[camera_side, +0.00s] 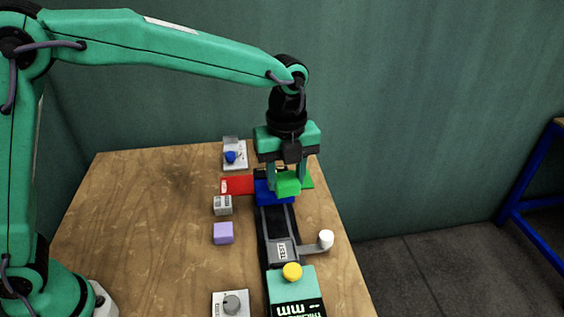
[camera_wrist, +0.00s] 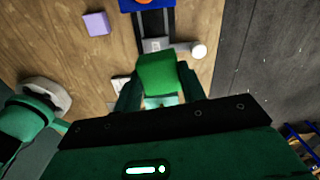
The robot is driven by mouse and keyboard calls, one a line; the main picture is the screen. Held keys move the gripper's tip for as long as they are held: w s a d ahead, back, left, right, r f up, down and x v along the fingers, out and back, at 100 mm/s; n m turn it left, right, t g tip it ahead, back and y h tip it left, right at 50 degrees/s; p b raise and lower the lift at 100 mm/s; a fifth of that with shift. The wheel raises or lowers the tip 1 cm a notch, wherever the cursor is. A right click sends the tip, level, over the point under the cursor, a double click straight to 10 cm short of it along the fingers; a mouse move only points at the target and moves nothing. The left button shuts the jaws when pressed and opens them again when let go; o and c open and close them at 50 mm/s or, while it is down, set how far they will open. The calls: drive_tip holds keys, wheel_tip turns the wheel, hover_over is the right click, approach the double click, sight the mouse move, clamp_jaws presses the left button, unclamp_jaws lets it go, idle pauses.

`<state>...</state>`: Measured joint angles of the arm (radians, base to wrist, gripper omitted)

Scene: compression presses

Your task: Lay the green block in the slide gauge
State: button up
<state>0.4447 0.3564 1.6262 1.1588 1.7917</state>
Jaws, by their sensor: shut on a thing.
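The green block (camera_side: 288,184) is held between the fingers of my gripper (camera_side: 287,180). It also shows in the wrist view (camera_wrist: 158,75), with a finger on each side. In the side view it overlaps the blue part (camera_side: 266,197) at the far end of the slide gauge; I cannot tell whether it touches it. The slide gauge has a dark rail (camera_side: 276,222), a grey TEST carriage (camera_side: 282,252) with a white knob (camera_side: 326,239), and a green body (camera_side: 290,288) with a yellow button at the near end. In the wrist view the block hides part of the gauge.
A red plate (camera_side: 238,184) and a green plate (camera_side: 307,180) flank the blue part. Left of the rail lie a grey block (camera_side: 222,205) and a purple block (camera_side: 223,233). Units with a blue knob (camera_side: 231,156) and grey knob (camera_side: 231,303) stand behind and in front. The table's left is clear.

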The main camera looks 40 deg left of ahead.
drive_tip(key=w+a+n, duration=0.6)
drive_tip(key=w+a, duration=0.3)
drive_tip(key=a, duration=0.3)
drive_tip(key=w+a+n, duration=0.6)
drive_tip(key=w+a, duration=0.4)
drive_tip(key=a, duration=0.2)
drive_tip(key=a+n, duration=0.5)
drive_tip(key=a, duration=0.8)
wheel_tip(320, 180, down, 9)
drive_tip(key=shift+w+d+f, duration=0.2)
drive_tip(key=shift+w+d, duration=0.05)
drive_tip(key=shift+w, duration=0.15)
drive_tip(key=shift+f, duration=0.1)
drive_tip(key=shift+f, duration=2.8)
drive_tip(key=shift+f, duration=0.8)
drive_tip(key=o, duration=0.9)
drive_tip(key=shift+o, duration=0.2)
